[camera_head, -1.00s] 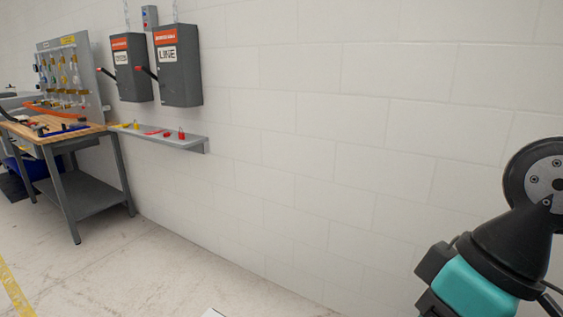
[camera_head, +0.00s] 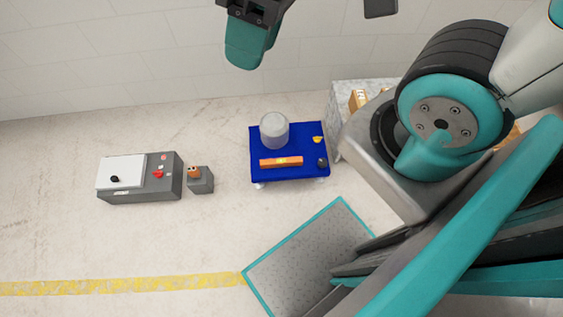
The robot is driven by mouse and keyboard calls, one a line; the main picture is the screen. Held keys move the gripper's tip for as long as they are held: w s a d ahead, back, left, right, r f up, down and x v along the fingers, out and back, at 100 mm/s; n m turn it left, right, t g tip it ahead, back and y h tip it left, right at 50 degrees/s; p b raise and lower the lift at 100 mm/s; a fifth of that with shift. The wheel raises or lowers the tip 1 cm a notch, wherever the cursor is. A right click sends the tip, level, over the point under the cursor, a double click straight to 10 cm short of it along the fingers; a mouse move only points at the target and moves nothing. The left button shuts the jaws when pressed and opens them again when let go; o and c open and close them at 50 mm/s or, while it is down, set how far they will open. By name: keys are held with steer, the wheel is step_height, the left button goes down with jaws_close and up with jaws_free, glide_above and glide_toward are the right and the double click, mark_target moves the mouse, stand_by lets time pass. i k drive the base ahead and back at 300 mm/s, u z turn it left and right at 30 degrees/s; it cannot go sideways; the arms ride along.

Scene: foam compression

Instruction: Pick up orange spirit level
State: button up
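The orange spirit level (camera_head: 281,161) lies flat across the front part of a blue-topped cart (camera_head: 258,174), with a small yellowish mark at its middle. It is in full view, and nothing touches it from above. A teal and black part of my arm hangs in at the top of the picture, beyond the cart and well apart from the level. A dark piece at the top edge, right of it, is cut off. I cannot make out my gripper's fingers or whether they are open.
A grey cylinder (camera_head: 274,130), a small yellow item (camera_head: 317,139) and a dark round item (camera_head: 322,162) share the cart top. A grey control box (camera_head: 140,177) and small grey block (camera_head: 201,181) stand left. A teal-edged plate (camera_head: 310,250) lies in front.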

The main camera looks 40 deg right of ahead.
mark_target(296, 161)
steer(key=z, duration=0.05)
steer(key=k, duration=0.5)
steer(key=u, duration=1.45)
steer(key=i, duration=0.95)
steer(key=z, duration=1.9)
